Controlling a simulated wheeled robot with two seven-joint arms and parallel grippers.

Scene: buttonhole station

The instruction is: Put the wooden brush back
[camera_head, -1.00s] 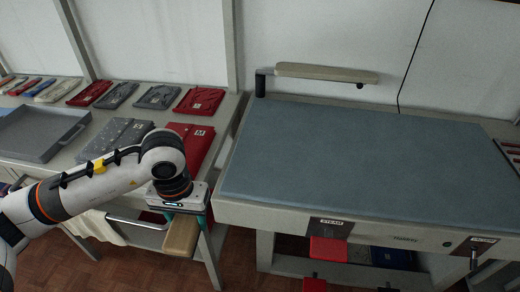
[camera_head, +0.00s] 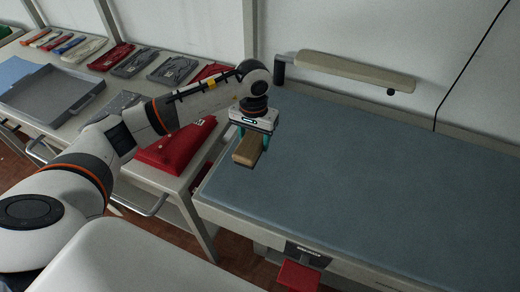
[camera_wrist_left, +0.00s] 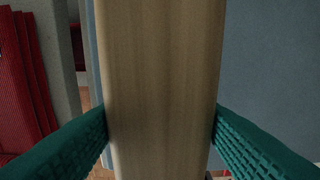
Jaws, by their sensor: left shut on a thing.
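The wooden brush (camera_head: 247,151) is a tan block held in my left gripper (camera_head: 252,140). My left gripper is shut on it, with a teal finger on either side. In the head view the brush hangs over the left end of the blue-grey pressing board (camera_head: 340,170); how high above it I cannot tell. In the left wrist view the brush (camera_wrist_left: 162,85) fills the middle, between the two teal fingers (camera_wrist_left: 160,130). Its underside is hidden. My right gripper is not in view.
A padded arm (camera_head: 358,70) on a dark post stands along the board's back edge. On the left table are a grey tray (camera_head: 52,97), a folded red garment (camera_head: 176,146) and several folded garments behind. A red pedal (camera_head: 298,276) is below the board's front. The board's top is clear.

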